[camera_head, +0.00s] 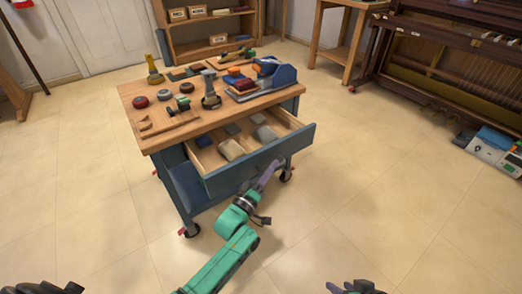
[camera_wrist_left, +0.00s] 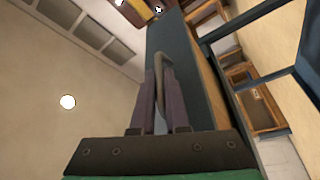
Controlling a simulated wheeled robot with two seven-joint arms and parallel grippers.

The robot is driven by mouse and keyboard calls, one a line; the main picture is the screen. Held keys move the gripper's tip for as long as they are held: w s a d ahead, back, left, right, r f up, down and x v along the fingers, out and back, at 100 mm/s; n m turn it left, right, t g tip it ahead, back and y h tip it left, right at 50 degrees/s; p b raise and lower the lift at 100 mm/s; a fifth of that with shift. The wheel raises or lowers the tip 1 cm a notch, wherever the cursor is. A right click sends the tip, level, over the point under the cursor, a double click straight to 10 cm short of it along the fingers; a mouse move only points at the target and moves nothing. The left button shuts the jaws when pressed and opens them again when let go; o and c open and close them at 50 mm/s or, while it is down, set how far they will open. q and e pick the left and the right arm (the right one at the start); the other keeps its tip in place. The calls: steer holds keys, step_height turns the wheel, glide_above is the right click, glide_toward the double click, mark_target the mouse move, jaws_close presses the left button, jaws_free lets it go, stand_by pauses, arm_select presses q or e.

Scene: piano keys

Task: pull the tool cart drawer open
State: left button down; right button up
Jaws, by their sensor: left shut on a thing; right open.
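The tool cart (camera_head: 185,193) is blue with a wooden top. Its drawer (camera_head: 265,158) stands out from the cart body, and its inside shows. The drawer front also appears in the left wrist view (camera_wrist_left: 180,60). My left gripper (camera_head: 268,175) reaches the drawer front from below. In the left wrist view, its purple fingers (camera_wrist_left: 160,100) are shut on the curved metal drawer handle (camera_wrist_left: 161,66). Most of the handle is hidden in the head view. My right gripper (camera_head: 340,287) shows only partly at the bottom edge, away from the cart, and is open.
Several flat blocks lie in the drawer, including a pale one (camera_head: 231,149). Tools and pucks cover the cart top (camera_head: 146,94). A wooden shelf (camera_head: 205,45) stands behind, and an opened piano (camera_head: 440,60) is at the right. The floor (camera_head: 370,180) right of the cart is clear.

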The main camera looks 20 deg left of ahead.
steer(key=s+d+r+g+h+p, duration=0.2)
steer(key=s+d+r+g, duration=0.1)
steer(key=s+d+r, duration=0.25)
arm_select(q)
steer(key=s+d+p, duration=0.1)
steer(key=s+d, duration=0.6)
steer(key=d, duration=0.1)
arm_select(e)
steer(key=shift+m, duration=0.4)
steer(key=shift+w+d+f, duration=0.1)
steer(key=shift+w+f, duration=0.25)
steer(key=shift+f, duration=0.5)
steer(key=shift+w+a+f, duration=0.1)
steer(key=shift+w+f, duration=0.2)
steer(key=shift+f, duration=0.5)
steer(key=shift+w+d+f, duration=0.1)
steer(key=shift+w+f, duration=0.25)
steer(key=shift+f, duration=0.5)
arm_select(q)
steer(key=shift+f, duration=0.1)
steer(key=c, duration=1.2)
jaws_free()
steer(key=shift+w, duration=0.1)
